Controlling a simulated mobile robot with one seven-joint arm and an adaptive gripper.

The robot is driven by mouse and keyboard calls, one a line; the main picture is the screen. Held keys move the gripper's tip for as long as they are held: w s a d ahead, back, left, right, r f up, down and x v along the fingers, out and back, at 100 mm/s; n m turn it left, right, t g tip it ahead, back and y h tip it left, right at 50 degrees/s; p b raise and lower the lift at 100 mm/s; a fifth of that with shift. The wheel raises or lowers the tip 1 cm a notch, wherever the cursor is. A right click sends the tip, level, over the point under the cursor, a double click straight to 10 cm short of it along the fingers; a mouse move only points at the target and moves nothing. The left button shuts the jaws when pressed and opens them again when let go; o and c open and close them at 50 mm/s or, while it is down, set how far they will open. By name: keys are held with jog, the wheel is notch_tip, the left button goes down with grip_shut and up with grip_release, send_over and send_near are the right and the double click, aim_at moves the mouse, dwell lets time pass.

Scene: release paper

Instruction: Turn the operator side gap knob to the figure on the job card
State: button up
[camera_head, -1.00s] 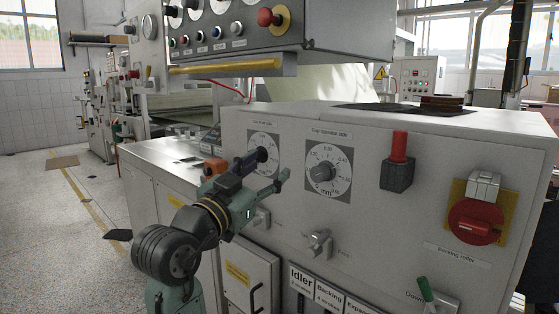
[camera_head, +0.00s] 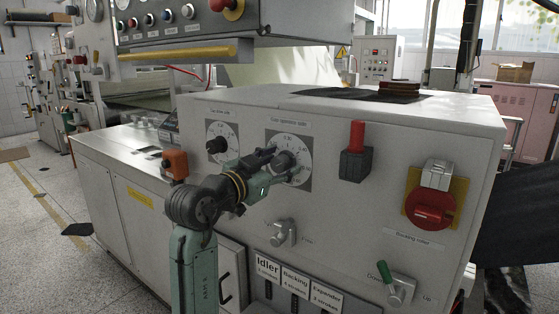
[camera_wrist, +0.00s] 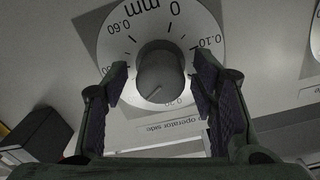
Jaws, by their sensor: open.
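The operator side gap knob (camera_head: 285,160) is a dark round knob on a white dial plate (camera_head: 302,146) on the machine's front panel. In the wrist view the knob (camera_wrist: 160,72) appears upside down at the middle of its mm dial (camera_wrist: 110,42), with a pale pointer line at its lower edge. The lower dial figures are partly hidden. My gripper (camera_head: 279,164) is at this dial; in the wrist view its open fingers (camera_wrist: 161,84) stand on either side of the knob, with gaps visible. I cannot make out a job card.
The other gap dial's knob (camera_head: 217,146) is to the left. A red-topped switch (camera_head: 357,138) and a red rotary switch (camera_head: 430,207) are to the right. A lever knob (camera_head: 284,233) sits below my gripper. An orange-topped box (camera_head: 175,165) is left of my arm.

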jog(key=shift+w+d, duration=0.1)
jog(key=shift+w, duration=0.05)
jog(key=shift+c, duration=0.3)
jog(key=c, duration=1.1)
